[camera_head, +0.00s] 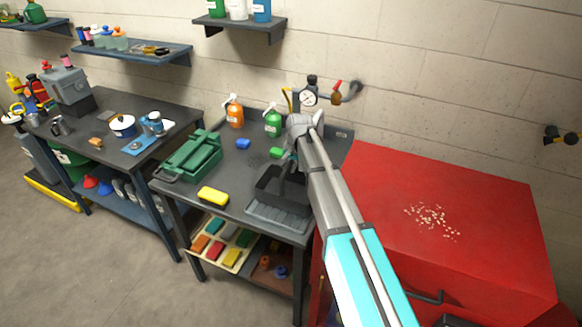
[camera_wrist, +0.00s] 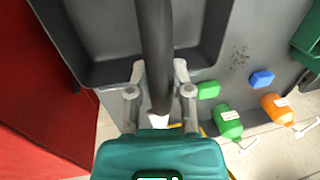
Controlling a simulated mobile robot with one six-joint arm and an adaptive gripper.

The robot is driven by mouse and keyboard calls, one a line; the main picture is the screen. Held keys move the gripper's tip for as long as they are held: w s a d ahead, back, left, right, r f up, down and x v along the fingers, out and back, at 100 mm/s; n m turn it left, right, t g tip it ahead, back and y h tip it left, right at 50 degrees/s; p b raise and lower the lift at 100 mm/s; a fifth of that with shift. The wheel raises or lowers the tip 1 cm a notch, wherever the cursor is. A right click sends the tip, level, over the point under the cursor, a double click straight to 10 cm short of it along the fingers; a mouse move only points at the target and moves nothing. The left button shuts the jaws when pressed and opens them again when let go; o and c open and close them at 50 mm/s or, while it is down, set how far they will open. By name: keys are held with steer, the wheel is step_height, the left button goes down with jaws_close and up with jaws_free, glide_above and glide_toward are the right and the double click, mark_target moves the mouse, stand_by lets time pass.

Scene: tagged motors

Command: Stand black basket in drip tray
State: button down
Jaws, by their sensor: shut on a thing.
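My gripper (camera_head: 287,161) is above the right part of the dark work table. It is shut on the upright handle of the black basket (camera_head: 270,184). In the wrist view, the basket (camera_wrist: 97,72) is open-topped and its dark handle runs between my gripper's two grey fingers (camera_wrist: 158,82). The grey ribbed drip tray (camera_head: 274,221) lies near the table's front right edge. In the head view the basket covers the tray's back part. I cannot tell whether the basket touches the tray. My arm hides part of the basket's right side.
A green toolbox (camera_head: 190,157) and a yellow sponge (camera_head: 213,196) are left of the basket. Orange (camera_head: 235,115) and green (camera_head: 273,124) spray bottles stand behind, near a gauge fitting (camera_head: 310,96). A red cabinet (camera_head: 420,215) is close on the right.

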steer(key=shift+c, duration=2.2)
jaws_free()
steer(key=shift+r, duration=0.1)
